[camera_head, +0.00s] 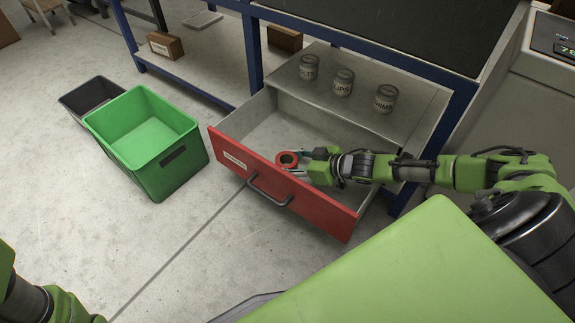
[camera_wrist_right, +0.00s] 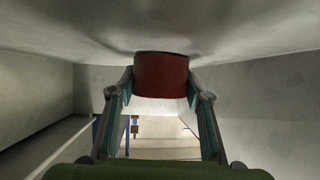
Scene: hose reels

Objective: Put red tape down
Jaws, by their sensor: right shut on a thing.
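The red tape (camera_head: 287,158) is a small red roll. My right gripper (camera_head: 292,160) is shut on it, inside the open drawer (camera_head: 245,159) with the red front. In the right wrist view the red tape (camera_wrist_right: 161,75) sits between the two fingertips (camera_wrist_right: 160,88), close to a pale grey surface. Whether the tape touches the drawer floor I cannot tell. The drawer's floor is otherwise bare where it shows; my right arm hides part of its right side. At the lower left of the head view a part of my left arm shows, but its gripper does not.
Three labelled cans (camera_head: 344,82) stand on the grey surface behind the drawer. A green bin (camera_head: 189,166) and a dark bin (camera_head: 75,98) stand on the floor to the left. A blue-framed workbench (camera_head: 252,50) rises behind. The floor in front of the bins is clear.

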